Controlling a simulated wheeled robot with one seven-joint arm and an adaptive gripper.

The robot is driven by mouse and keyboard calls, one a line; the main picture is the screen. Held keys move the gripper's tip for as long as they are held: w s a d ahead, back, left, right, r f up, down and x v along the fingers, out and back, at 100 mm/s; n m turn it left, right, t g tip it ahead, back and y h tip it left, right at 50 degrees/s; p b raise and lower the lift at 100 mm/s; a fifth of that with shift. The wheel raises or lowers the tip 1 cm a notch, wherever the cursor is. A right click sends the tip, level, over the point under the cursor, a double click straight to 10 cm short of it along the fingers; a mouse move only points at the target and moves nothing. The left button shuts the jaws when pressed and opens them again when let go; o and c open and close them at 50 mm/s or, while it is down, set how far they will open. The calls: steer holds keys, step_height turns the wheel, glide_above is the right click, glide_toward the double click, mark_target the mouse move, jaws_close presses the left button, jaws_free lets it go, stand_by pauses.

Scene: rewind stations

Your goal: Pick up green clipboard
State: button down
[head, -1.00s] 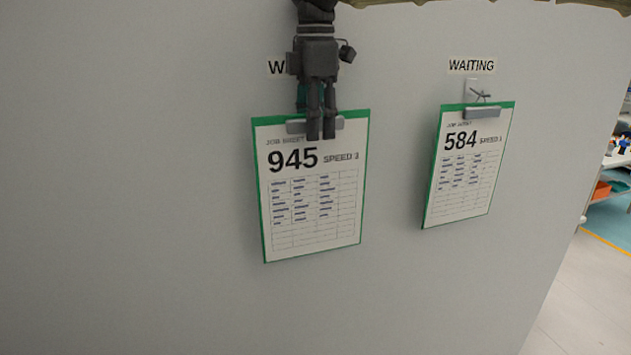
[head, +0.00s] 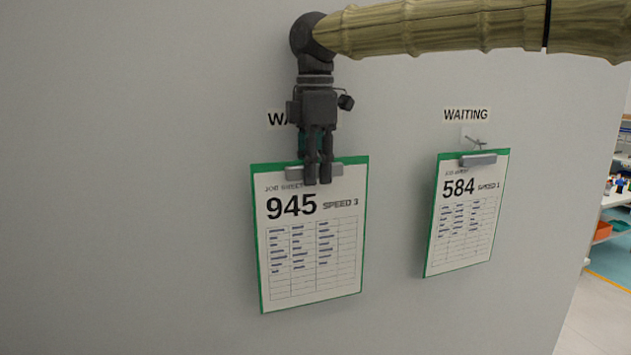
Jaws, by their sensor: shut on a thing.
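A green clipboard (head: 312,235) with a job sheet marked 945, speed 3, hangs upright in front of the grey wall in the head view. My gripper (head: 318,178) points down over its top edge and is shut on it at the grey clip. The fingers hide the middle of the clip and whatever is behind the top edge. A second green clipboard (head: 467,213), marked 584, speed 1, hangs to the right below a small hook (head: 474,142), apart from my gripper.
A WAITING label (head: 466,114) is above the 584 clipboard. Another label (head: 278,118) is partly hidden behind my gripper. The wall (head: 120,200) is bare to the left and ends at the right, where floor and shelving with an orange bin (head: 601,231) show.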

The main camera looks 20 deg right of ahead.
steer(key=s, duration=1.7)
steer(key=shift+s+d, duration=0.35)
